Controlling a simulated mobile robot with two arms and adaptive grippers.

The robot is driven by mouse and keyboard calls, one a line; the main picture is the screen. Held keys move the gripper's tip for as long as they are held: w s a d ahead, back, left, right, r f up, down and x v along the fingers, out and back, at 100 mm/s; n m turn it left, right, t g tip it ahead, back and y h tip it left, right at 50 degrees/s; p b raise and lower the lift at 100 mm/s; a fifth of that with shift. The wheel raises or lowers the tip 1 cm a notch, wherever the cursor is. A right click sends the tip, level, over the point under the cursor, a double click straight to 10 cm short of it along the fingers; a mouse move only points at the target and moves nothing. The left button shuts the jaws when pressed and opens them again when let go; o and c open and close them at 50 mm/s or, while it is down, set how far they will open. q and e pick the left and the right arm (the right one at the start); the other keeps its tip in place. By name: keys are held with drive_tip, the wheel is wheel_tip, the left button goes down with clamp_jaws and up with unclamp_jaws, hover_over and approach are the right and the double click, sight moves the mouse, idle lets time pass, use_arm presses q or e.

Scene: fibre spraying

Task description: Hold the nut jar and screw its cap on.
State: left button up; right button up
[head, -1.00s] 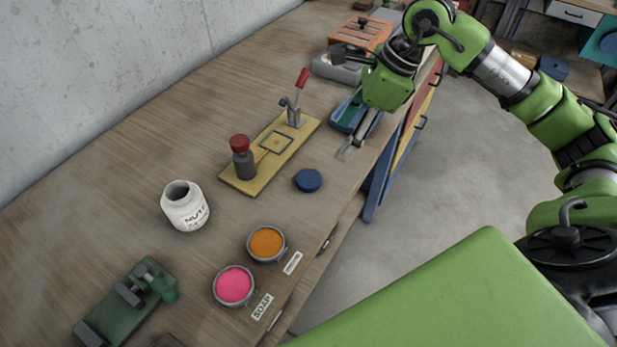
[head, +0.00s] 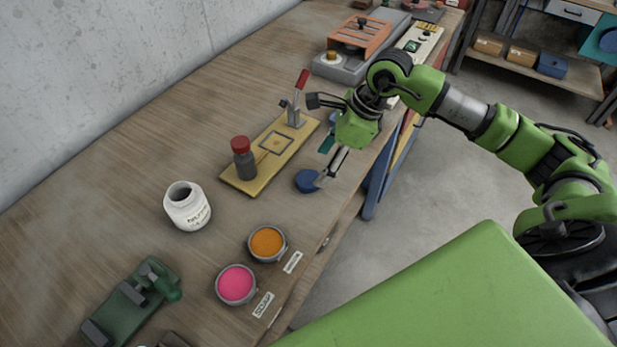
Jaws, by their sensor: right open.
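The nut jar (head: 188,207) is white, labelled and open at the top. My left gripper is not in view.
A yellow board (head: 255,176) with a red-capped bottle (head: 243,158) and a red-handled clamp (head: 297,100) lies behind the cap. An orange bowl (head: 267,243) and a pink bowl (head: 236,284) stand in front. A green vise (head: 131,302) is at lower left. Bench around the jar is clear.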

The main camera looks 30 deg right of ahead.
sight(311, 178)
drive_tip(key=f, duration=0.1)
drive_tip(key=a+f+p, duration=0.1)
drive_tip(key=a+f, duration=0.1)
drive_tip(key=shift+w+a+p, duration=0.1)
drive_tip(key=shift+w+p, duration=0.2)
drive_tip(key=shift+w+f, duration=0.1)
drive_tip(key=shift+f, duration=0.45)
drive_tip(key=c, duration=0.8)
